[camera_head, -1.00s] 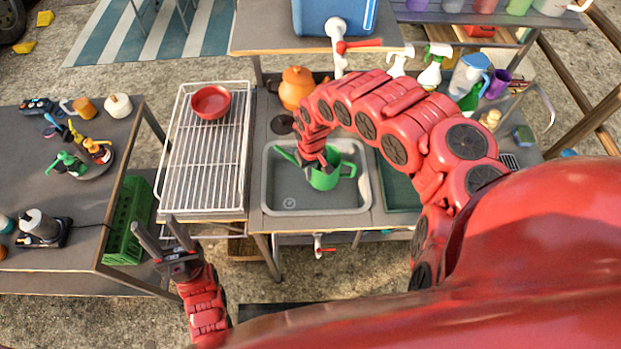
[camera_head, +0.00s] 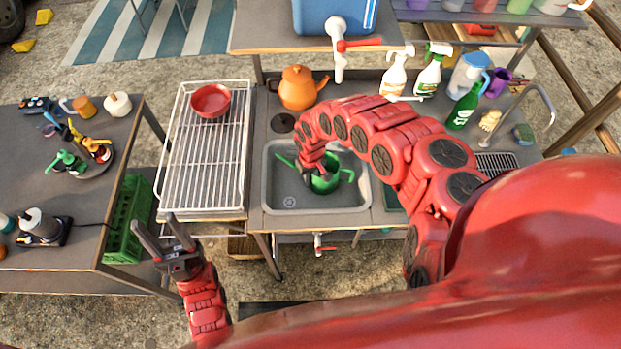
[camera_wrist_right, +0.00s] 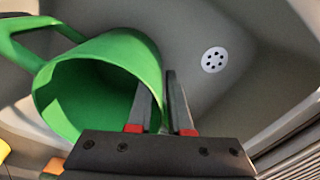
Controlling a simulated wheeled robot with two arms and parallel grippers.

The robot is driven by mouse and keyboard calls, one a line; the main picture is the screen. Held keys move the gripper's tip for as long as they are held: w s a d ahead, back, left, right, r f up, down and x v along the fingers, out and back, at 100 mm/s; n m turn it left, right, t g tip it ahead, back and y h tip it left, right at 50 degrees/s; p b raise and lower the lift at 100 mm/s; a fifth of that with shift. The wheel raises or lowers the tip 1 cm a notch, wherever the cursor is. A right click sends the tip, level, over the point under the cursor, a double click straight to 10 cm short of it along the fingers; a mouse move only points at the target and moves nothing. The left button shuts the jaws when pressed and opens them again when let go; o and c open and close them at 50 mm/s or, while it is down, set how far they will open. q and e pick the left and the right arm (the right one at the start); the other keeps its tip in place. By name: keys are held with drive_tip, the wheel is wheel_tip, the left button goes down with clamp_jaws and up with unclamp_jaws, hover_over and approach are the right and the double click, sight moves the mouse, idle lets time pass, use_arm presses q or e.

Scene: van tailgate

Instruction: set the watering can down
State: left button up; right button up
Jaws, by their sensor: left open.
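The green watering can (camera_head: 325,184) is inside the grey sink basin (camera_head: 270,185), its spout to the left and its handle to the right. My right gripper (camera_head: 320,173) reaches down at the can from above. In the right wrist view the can (camera_wrist_right: 105,55) is at the left, its opening towards the camera. The fingers of my right gripper (camera_wrist_right: 164,78) are close together with the can's wall between them. I cannot tell whether the can touches the basin floor. My left gripper (camera_head: 162,233) is open and empty in front of the drying rack.
A wire drying rack (camera_head: 203,160) with a red bowl (camera_head: 210,101) stands left of the sink. Spray bottles (camera_head: 396,72) and a green bottle (camera_head: 463,107) stand to the right. The drain (camera_wrist_right: 214,60) is clear.

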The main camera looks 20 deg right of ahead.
drive_tip(key=shift+o, duration=0.7)
drive_tip(key=shift+r, duration=0.45)
wheel_tip(320, 180, up, 12)
drive_tip(key=shift+d+f+p, duration=0.1)
drive_tip(key=shift+f+p, duration=0.15)
drive_tip(key=shift+p, duration=0.1)
